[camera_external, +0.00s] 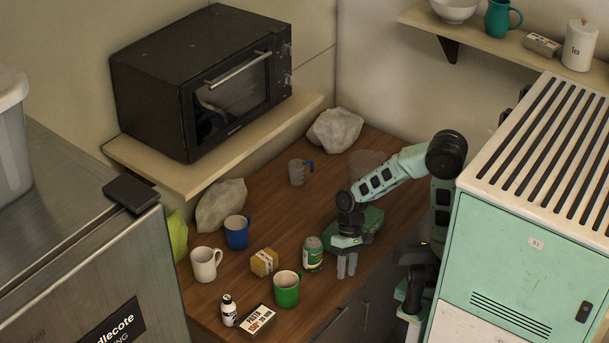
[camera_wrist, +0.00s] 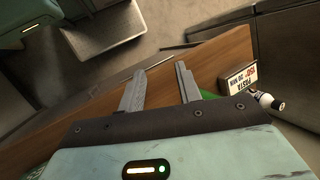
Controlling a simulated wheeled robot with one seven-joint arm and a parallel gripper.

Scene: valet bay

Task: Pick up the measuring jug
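A small grey, cloudy jug with a blue handle (camera_external: 298,172) stands upright on the wooden counter, towards the back, below and right of the oven; it looks like the measuring jug. I cannot make out any markings on it. My gripper (camera_external: 346,276) points down at the counter's front edge, well in front of the jug and to its right. Its two fingers are apart with nothing between them, as the wrist view (camera_wrist: 160,70) also shows. The jug is not seen in the wrist view.
A clear vessel (camera_external: 366,160) stands behind my arm. The oven shelf (camera_external: 200,180) overhangs the left.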

